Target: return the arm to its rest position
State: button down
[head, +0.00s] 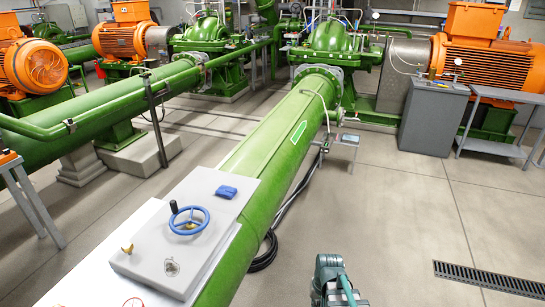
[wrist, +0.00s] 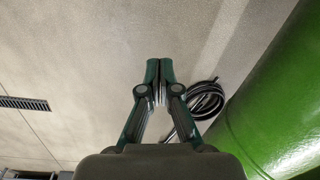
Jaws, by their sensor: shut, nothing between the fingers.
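My gripper (wrist: 159,82) is shut and empty in the wrist view, with its green and grey fingers together at the tips. Behind it are bare floor and a coiled black hose. In the head view, part of my arm shows at the bottom edge, right of the grey panel; the fingertips cannot be made out there. The gripper touches nothing that I can see.
A large green pipe (head: 272,142) runs beside my arm and also shows in the wrist view (wrist: 275,110). A grey panel (head: 150,252) carries a blue handwheel (head: 189,220). A black hose (head: 264,256) lies by the pipe. A floor grate (head: 490,279) is at right. Open floor surrounds my arm's right side.

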jog(key=s+f+g, duration=0.2)
jog(key=s+f, duration=0.4)
jog(key=s, duration=0.4)
jog(key=s+d+f+g, duration=0.1)
jog(key=s+f+g, duration=0.1)
jog(key=s+f, duration=0.4)
jog(key=s+d+f+n+g+h, duration=0.1)
jog(key=s+f, duration=0.5)
jog(key=s, duration=0.9)
jog(key=shift+s+f+g, duration=0.15)
jog(key=shift+s+g, duration=0.25)
jog(key=shift+g, duration=0.4)
